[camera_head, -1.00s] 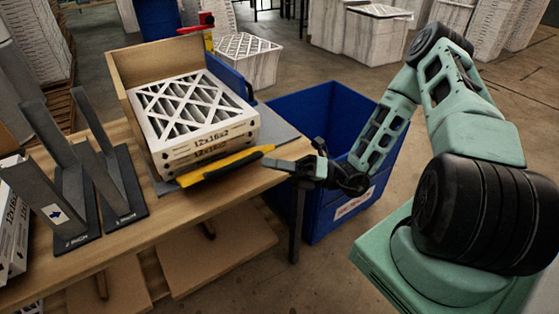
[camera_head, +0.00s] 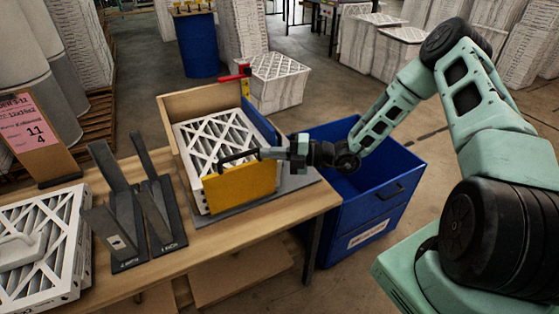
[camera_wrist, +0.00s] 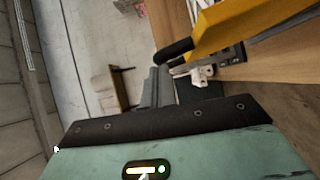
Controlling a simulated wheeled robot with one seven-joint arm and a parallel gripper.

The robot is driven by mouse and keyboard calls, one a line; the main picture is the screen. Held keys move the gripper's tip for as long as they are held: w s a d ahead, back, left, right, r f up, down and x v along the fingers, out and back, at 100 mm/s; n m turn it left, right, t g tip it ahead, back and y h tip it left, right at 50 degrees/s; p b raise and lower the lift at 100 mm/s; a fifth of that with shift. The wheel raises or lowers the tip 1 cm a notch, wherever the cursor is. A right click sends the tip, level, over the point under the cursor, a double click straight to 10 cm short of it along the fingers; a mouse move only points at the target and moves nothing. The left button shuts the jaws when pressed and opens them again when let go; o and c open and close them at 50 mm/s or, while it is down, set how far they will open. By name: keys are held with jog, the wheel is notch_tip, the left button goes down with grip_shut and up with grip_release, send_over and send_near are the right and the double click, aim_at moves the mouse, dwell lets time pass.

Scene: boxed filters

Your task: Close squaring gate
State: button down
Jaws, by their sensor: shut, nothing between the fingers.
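The squaring gate (camera_head: 240,188) is a yellow panel, standing upright across the front of the wooden squaring fixture (camera_head: 172,107). A white filter stack (camera_head: 215,138) with a lattice top sits behind it. A black bar (camera_head: 238,157) runs along the gate's top edge. My gripper (camera_head: 262,153) is shut and empty at the right end of that top edge. In the wrist view the gripper's fingertips (camera_wrist: 159,70) are together, just below the end of the black bar (camera_wrist: 175,51) and beside the yellow gate (camera_wrist: 250,35). I cannot tell whether they touch it.
A blue bin (camera_head: 372,190) stands right of the workbench (camera_head: 205,240), beneath my arm. Dark upright racks (camera_head: 140,205) stand left of the fixture. Another filter (camera_head: 40,240) lies at the bench's left end, by a sign (camera_head: 30,132). A red clamp (camera_head: 240,73) sits behind the fixture.

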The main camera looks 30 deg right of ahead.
jog(key=w, duration=0.3)
jog(key=shift+w+r, duration=0.25)
jog(key=shift+r, duration=0.05)
jog(key=shift+w+r+p, duration=0.1)
jog(key=shift+w+p, duration=0.2)
jog(key=shift+r, duration=0.1)
